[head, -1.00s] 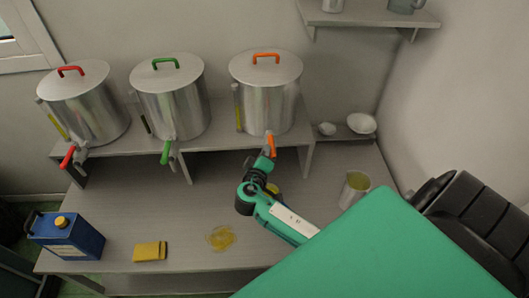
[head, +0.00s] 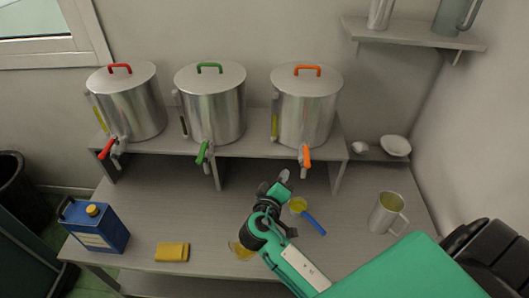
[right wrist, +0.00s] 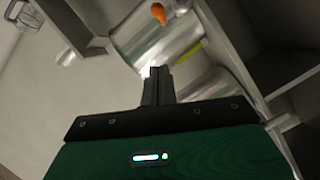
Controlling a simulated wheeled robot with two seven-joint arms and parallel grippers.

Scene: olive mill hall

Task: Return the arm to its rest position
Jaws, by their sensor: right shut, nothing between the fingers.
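My right arm (head: 300,268) reaches in from the lower right over the workbench, and its gripper (head: 284,176) is shut and empty. The gripper is in front of and a little left of the orange-levered tap (head: 307,157), visibly apart from it. In the right wrist view the closed fingers (right wrist: 154,74) point toward a steel tank, with nothing between them. A small cup with yellow contents (head: 298,205) and a blue handle (head: 315,226) is just right of the gripper. My left gripper is not in view.
Three steel tanks (head: 210,105) with red, green and orange handles stand on a raised shelf. A metal mug (head: 387,213) stands at right. A blue canister (head: 95,226), yellow cloth (head: 172,252) and yellow puddle (head: 241,251), partly behind my arm, are on the bench (head: 150,205).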

